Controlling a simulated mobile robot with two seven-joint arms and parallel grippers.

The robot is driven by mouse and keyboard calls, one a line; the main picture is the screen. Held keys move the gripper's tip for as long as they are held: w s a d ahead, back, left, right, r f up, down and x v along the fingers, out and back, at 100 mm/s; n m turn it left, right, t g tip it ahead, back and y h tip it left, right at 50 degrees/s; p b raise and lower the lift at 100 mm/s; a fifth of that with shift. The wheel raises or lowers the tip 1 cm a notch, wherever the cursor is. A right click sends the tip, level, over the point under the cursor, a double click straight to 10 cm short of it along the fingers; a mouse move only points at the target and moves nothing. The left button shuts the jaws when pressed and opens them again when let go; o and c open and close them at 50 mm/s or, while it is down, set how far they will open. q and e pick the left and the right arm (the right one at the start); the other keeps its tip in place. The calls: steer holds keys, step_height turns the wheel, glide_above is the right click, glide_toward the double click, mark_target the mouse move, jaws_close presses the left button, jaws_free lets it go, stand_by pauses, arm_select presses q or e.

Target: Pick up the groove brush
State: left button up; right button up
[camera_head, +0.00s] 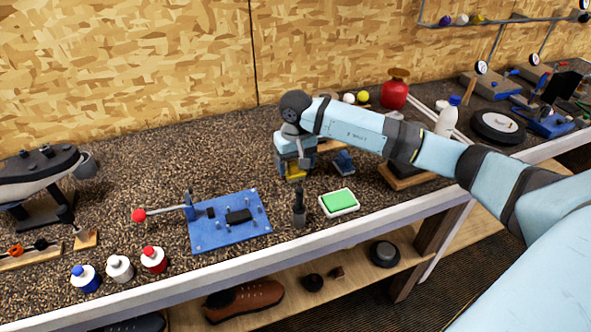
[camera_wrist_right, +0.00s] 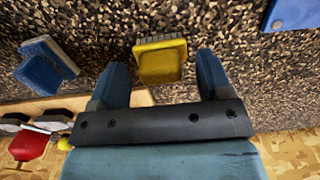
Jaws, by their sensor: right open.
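A yellow block-shaped brush (camera_wrist_right: 161,64) with a bristled edge lies on the speckled bench; a bit of its yellow (camera_head: 296,174) shows under my right gripper in the head view. A similar blue brush (camera_wrist_right: 45,70) lies to one side, also seen in the head view (camera_head: 344,162). I cannot tell from looks alone which is the groove brush. My right gripper (camera_wrist_right: 161,76) is open and points down at the yellow brush, which shows between and just beyond the fingertips. I cannot tell whether the fingers reach down around it. My left gripper is not in view.
A green-topped pad (camera_head: 338,202) and a dark upright tool (camera_head: 299,208) stand nearer the front edge. A blue plate fixture (camera_head: 229,220) with a red-knobbed lever is to the left. A red canister (camera_head: 395,92) and a white bottle (camera_head: 447,117) stand behind and right.

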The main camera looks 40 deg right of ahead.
mark_target(296, 163)
steer(key=shift+f, duration=0.45)
steer(key=shift+c, duration=0.2)
steer(key=c, duration=1)
steer(key=shift+o, duration=0.2)
steer(key=shift+r, duration=0.15)
step_height(296, 163, up, 20)
steer(key=b, duration=0.1)
